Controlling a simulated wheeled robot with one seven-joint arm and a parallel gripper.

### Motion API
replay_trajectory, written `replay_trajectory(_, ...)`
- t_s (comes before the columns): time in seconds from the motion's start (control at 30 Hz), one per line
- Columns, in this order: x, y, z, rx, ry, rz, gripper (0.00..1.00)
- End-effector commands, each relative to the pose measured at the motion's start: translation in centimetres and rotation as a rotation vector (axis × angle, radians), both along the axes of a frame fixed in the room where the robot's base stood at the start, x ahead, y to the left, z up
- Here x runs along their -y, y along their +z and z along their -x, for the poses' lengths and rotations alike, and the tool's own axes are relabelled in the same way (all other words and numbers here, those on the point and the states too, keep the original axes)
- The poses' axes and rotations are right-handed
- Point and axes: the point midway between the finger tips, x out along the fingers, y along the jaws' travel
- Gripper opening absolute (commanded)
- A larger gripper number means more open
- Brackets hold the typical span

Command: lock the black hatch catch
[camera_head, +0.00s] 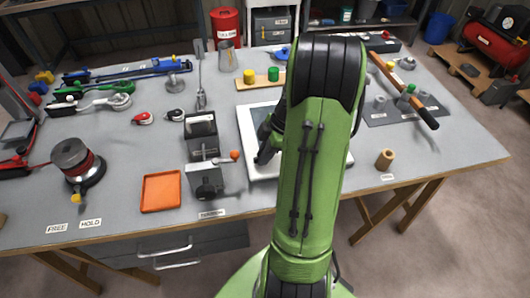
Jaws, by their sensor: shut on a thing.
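A white-framed hatch panel (246,168) lies flat on the grey bench in the middle, largely covered by my green arm. My gripper (262,157) shows only as a dark part at the left edge of the arm, low over the panel. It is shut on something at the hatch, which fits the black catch. The catch itself is hidden behind the gripper and arm, so I cannot tell whether it is turned or how it sits.
A grey vise-like fixture with an orange knob (234,156) stands close left of the hatch, beside an orange tray (161,192). A grey plate with pegs (385,115) and a wooden-handled tool (418,107) lie right. The bench front right is mostly clear around a tan cylinder (385,159).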

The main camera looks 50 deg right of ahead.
Motion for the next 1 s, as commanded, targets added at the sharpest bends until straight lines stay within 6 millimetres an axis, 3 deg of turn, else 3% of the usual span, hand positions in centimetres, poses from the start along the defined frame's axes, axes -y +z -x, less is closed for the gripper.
replay_trajectory(0.37,-0.16,-0.11,0.15,0.004,-0.189,0.002,0.0)
replay_trajectory(1.0,-0.83,-0.08,0.43,0.004,-0.79,0.001,0.0)
